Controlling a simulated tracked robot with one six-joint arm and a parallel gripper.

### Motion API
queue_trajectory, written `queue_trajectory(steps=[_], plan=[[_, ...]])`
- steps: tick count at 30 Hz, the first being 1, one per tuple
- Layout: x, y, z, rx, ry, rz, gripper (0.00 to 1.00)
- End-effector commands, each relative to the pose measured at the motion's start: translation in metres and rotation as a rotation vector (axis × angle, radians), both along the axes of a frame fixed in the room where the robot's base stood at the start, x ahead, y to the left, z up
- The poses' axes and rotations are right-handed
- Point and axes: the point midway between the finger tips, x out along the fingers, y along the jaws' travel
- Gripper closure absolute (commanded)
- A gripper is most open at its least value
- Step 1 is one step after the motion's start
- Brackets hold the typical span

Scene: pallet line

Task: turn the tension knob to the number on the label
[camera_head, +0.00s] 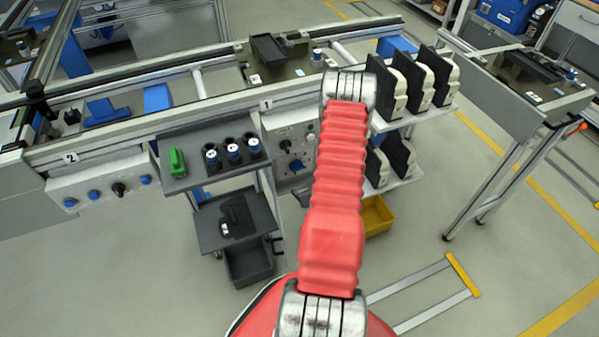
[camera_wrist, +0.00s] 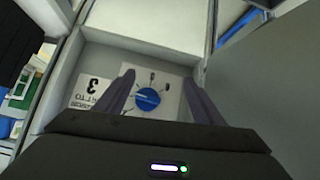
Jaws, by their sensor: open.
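A round blue knob (camera_wrist: 148,99) sits on a light plate on a grey panel (camera_wrist: 98,62) in the wrist view. A pale pointer line shows on its left part, and small marks stand around it; I cannot read the marks. A white label (camera_wrist: 92,93) left of the knob carries a large 3 and smaller print. My gripper (camera_wrist: 158,80) is open, with one dark finger on each side of the knob as seen; I cannot tell whether they touch it. In the head view my gripper is hidden behind my arm. A blue knob (camera_head: 297,165) there is on a grey control box.
A second control box (camera_head: 105,187) with several knobs is at the left. Dark-and-cream parts (camera_head: 412,82) stand on a rack right of my arm. The floor at front left is clear.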

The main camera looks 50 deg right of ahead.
Motion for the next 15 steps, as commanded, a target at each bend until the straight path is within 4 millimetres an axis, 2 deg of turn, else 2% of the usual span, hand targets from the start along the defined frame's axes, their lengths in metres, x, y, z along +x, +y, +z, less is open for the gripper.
queue_trajectory(steps=[1, 8, 15], plan=[[0.004, 0.000, 0.011, 0.006, 0.033, 0.001, 0.38], [0.006, 0.013, 0.046, 0.064, 0.196, -0.018, 0.38], [-0.001, 0.040, 0.089, 0.136, 0.352, -0.052, 0.38]])
